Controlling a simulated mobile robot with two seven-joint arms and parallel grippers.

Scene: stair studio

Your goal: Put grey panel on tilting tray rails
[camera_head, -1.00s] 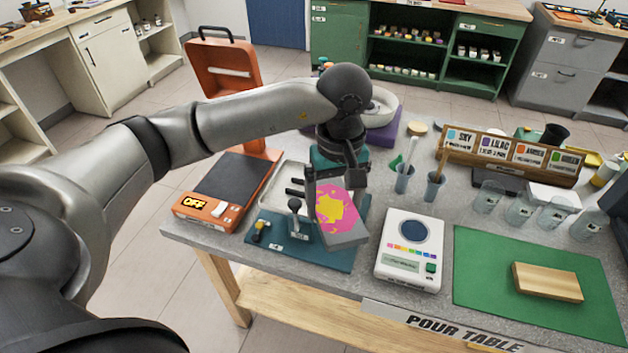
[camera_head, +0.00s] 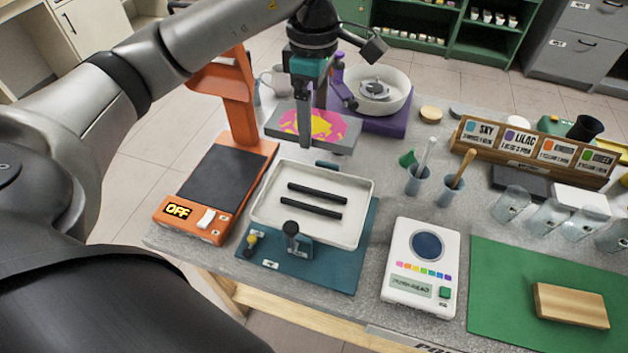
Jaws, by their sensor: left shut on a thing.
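The grey panel (camera_head: 346,133), with pink and yellow paint on its top, is held by my left gripper (camera_head: 307,125), which is shut on it. The panel is in the air, roughly level, beyond the back edge of the tilting tray as seen from the head. The white tilting tray (camera_head: 264,206) stands on a teal base (camera_head: 348,268). Two black rails (camera_head: 318,193) lie across the tray floor, with nothing on them. A black-knobbed lever (camera_head: 291,230) stands at the tray's front. My right gripper is not in view.
An orange device (camera_head: 198,228) with a dark plate and an "OFF" display stands left of the tray. A white scale (camera_head: 398,282) is at right. Cups with sticks (camera_head: 418,182) stand right of the tray. A purple-based spinner (camera_head: 385,122) with a white bowl is behind.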

